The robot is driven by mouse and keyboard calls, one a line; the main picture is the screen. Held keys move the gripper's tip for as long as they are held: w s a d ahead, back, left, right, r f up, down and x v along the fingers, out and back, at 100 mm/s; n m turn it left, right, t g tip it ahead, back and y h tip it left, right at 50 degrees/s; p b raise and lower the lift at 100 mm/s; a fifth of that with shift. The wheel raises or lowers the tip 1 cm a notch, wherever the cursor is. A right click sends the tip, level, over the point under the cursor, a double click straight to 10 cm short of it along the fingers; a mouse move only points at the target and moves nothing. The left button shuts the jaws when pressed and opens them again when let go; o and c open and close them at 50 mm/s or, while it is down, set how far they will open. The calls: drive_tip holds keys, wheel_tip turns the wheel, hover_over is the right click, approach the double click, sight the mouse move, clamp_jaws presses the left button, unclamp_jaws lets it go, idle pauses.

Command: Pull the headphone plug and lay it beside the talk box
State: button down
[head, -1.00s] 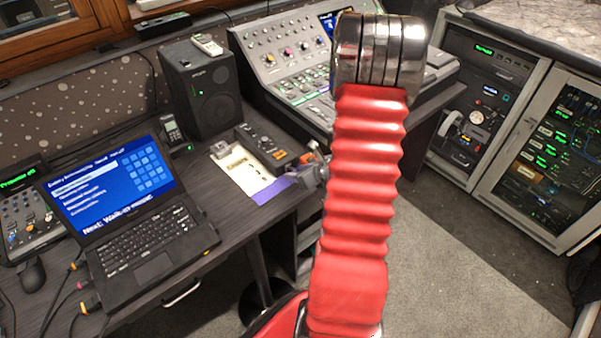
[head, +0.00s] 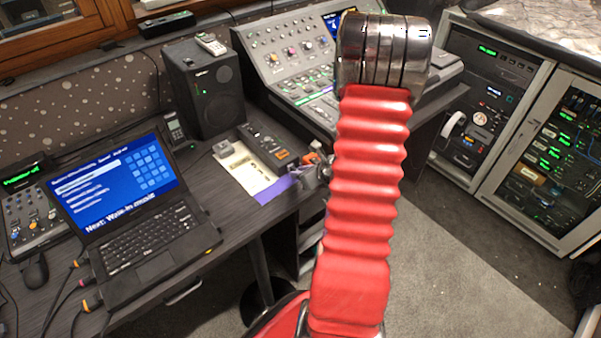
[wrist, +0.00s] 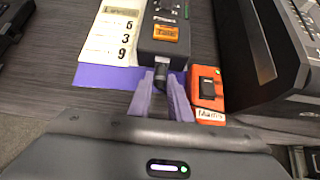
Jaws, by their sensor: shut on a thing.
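The talk box (wrist: 165,36) is a dark grey box with an orange label, at the top middle of the wrist view. It also shows on the desk in the head view (head: 262,146). The headphone plug (wrist: 161,76) is a dark stub at the box's near end, with a pale tip. My gripper (wrist: 162,80) has its two purple-grey fingers shut on either side of the plug. The plug still appears to meet the box's end; how deep it sits is hidden. In the head view my gripper (head: 308,174) is small and partly hidden by my arm.
An orange switch box marked Mains (wrist: 207,87) stands close right of my fingers. A purple sheet (wrist: 103,77) and a numbered cream strip (wrist: 110,34) lie left of the talk box. The laptop (head: 135,215) and speaker (head: 206,88) stand farther left; the fader console (head: 290,65) is behind.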

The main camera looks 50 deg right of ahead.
drive_tip(key=shift+s, duration=0.2)
drive_tip(key=shift+s+a, duration=0.15)
drive_tip(key=shift+s, duration=0.9)
drive_tip(key=shift+s+a, duration=0.1)
drive_tip(key=shift+s, duration=0.95)
